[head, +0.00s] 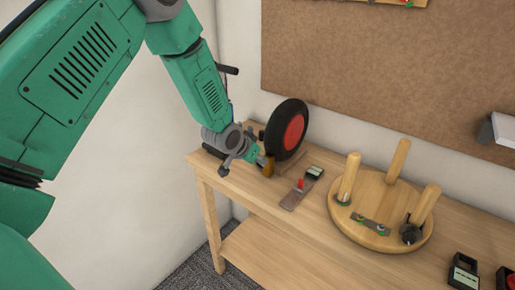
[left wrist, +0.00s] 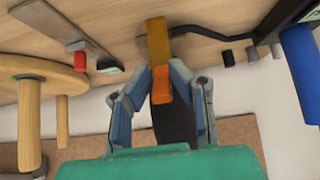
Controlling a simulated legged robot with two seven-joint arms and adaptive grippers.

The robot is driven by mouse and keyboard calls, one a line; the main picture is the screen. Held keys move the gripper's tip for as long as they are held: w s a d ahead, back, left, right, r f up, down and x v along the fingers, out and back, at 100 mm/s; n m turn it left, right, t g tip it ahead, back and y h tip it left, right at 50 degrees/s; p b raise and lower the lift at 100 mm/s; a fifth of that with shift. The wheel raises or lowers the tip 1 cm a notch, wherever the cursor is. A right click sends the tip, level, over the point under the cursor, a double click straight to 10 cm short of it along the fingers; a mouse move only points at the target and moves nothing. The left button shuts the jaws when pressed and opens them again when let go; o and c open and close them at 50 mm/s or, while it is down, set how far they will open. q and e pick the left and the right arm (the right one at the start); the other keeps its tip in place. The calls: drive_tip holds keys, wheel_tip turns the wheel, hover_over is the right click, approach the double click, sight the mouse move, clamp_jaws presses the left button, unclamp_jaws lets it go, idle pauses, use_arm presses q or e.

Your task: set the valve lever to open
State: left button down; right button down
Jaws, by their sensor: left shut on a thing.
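A yellow-orange upright piece (head: 268,168), which looks like a lever grip, stands near the far left end of the wooden table. My left gripper (head: 257,158) reaches it from the left. In the left wrist view my left gripper (left wrist: 160,90) is shut on this yellow-orange piece (left wrist: 158,42), with one finger on each side. A black bent rod (left wrist: 212,36) runs beside it; I cannot tell whether they are joined. The valve body and the lever's open and closed marks cannot be made out. My right gripper is not in view.
A black wheel with a red hub (head: 294,132) stands just behind the gripper. A plate with a red knob (head: 300,184) lies to the right, then a round wooden piece with three legs (head: 345,222). A blue cylinder (left wrist: 302,60) is close by in the wrist view.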

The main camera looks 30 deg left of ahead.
use_arm(q)
drive_tip(key=shift+w+r+g+p, duration=0.5)
drive_tip(key=shift+g+p, duration=0.6)
drive_tip(key=shift+p, duration=0.25)
drive_tip(key=c, duration=1.6)
unclamp_jaws()
drive_tip(key=shift+w, duration=0.1)
drive_tip(key=shift+o, duration=0.6)
drive_tip(key=shift+f, duration=0.15)
drive_tip(key=shift+s+r, duration=0.2)
drive_tip(key=shift+r, duration=0.05)
drive_tip(key=v, duration=1.1)
drive_tip(key=shift+r, duration=0.15)
